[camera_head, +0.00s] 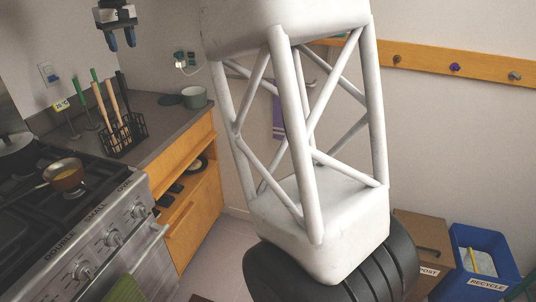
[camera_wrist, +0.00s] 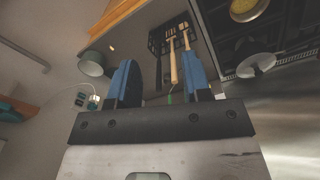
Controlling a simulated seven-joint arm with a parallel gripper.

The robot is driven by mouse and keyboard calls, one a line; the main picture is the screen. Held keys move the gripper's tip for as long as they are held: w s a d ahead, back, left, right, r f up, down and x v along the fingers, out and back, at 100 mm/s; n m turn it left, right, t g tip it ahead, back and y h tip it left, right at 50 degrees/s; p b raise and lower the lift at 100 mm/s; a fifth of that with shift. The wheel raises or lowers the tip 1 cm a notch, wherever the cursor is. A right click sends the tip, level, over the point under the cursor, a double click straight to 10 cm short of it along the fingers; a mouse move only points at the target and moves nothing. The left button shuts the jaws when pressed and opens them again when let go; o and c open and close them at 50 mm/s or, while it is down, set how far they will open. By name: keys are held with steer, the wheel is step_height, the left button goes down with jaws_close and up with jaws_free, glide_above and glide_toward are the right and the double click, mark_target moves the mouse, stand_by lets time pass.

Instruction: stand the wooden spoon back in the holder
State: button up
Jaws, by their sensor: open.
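A black wire holder (camera_head: 128,143) stands on the grey counter beside the stove, with several utensils at it. Two wooden handles (camera_head: 113,100) rise from it, tilted to the left, beside a dark handle (camera_head: 122,95). I cannot tell which of them belongs to the wooden spoon. In the wrist view the holder (camera_wrist: 157,42) and the wooden handles (camera_wrist: 173,62) show beyond the fingers. My gripper (camera_head: 122,40) is open and empty, high above the counter, fingers pointing down. Its blue fingers (camera_wrist: 158,82) stand apart in the wrist view.
A green-handled utensil (camera_head: 84,114) and a thin tool with a "20°C" tag (camera_head: 61,106) stand left of the holder. A grey-green pot (camera_head: 194,98) is at the counter's back right. A copper pan (camera_head: 66,176) sits on the stove. A socket (camera_head: 48,74) is on the wall.

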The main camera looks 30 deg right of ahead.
steer(key=s+d+f+m, duration=0.15)
steer(key=s+d, duration=0.25)
steer(key=s, duration=0.5)
steer(key=s+d+f+t, duration=0.15)
steer(key=s+d, duration=0.25)
steer(key=s, duration=0.6)
steer(key=s+d+f+m+g, duration=0.1)
steer(key=s+d+f, duration=0.1)
steer(key=s+d, duration=0.5)
steer(key=s+d+f, duration=0.1)
steer(key=s+f, duration=0.4)
steer(key=s, duration=0.4)
steer(key=s+d+f+m+t, duration=0.1)
steer(key=s+f, duration=0.5)
steer(key=s, duration=0.4)
steer(key=s+d+f+m, duration=0.1)
steer(key=s+f, duration=0.4)
steer(key=s, duration=0.4)
steer(key=shift+s+d+f, duration=0.2)
steer(key=shift+s+f, duration=0.1)
steer(key=shift+f, duration=0.05)
steer(key=shift+m, duration=0.25)
